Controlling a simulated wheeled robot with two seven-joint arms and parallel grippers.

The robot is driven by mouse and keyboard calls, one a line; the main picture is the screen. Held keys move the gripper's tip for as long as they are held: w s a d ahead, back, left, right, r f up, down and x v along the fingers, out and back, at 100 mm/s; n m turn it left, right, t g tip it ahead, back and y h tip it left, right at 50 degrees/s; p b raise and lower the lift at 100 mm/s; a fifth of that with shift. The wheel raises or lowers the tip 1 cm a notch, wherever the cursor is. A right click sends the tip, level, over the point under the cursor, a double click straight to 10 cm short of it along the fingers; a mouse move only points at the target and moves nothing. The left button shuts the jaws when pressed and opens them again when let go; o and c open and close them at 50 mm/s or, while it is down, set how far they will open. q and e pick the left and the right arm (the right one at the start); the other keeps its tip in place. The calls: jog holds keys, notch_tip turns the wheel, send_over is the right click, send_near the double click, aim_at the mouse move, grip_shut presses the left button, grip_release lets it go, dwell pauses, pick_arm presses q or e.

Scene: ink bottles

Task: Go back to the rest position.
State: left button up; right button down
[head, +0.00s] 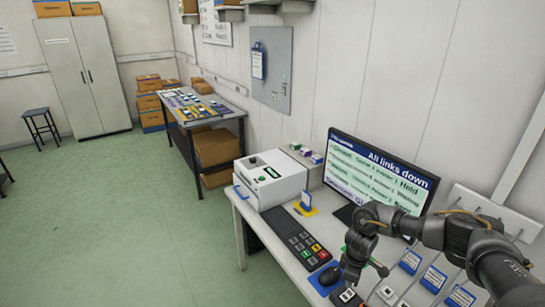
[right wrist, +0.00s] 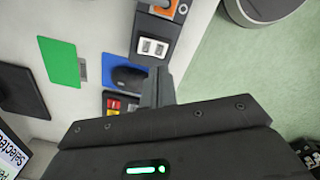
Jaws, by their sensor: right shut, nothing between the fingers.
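My right gripper (head: 348,280) hangs over the front right part of the white desk, with its arm coming in from the right edge of the head view. In the right wrist view its fingers (right wrist: 158,88) are together with nothing between them. They are over the desk beside the dark mouse (right wrist: 128,76) on its blue mat and the dark box with white switches (right wrist: 152,47). The height above these cannot be told. My left gripper is in neither view.
The monitor (head: 385,175) stands close behind my right arm. The keyboard (head: 297,238), a white machine (head: 270,180) and blue-white cards (head: 433,279) are on the desk (head: 262,232). The green floor (head: 95,220) at left is mostly clear.

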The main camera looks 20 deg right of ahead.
jog(key=s+a+f+n+t+y, duration=0.1)
jog(key=s+a+f+n+y, duration=0.1)
jog(key=a, duration=0.8)
jog(key=s+a+f+n+t+y, duration=0.1)
jog(key=a+f, duration=0.2)
jog(key=a, duration=0.7)
jog(key=s+a+r+m+t+y, duration=0.25)
jog(key=s+a+r+t, duration=0.35)
jog(key=a, duration=0.5)
jog(key=s+d+r+m+g+h, duration=0.3)
jog(key=s+d+m+g+h, duration=0.35)
jog(key=s+d, duration=1.15)
notch_tip(320, 180, down, 34)
jog(key=s+a+m+y+b, duration=0.1)
jog(key=s+a+b, duration=0.1)
jog(key=b, duration=0.4)
pick_arm(q)
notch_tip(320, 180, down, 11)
jog(key=b, duration=0.5)
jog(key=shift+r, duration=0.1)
pick_arm(e)
jog(key=s+d+f, duration=0.3)
jog(key=s+f, duration=1.2)
jog(key=f, duration=0.4)
jog(key=shift+s, duration=0.3)
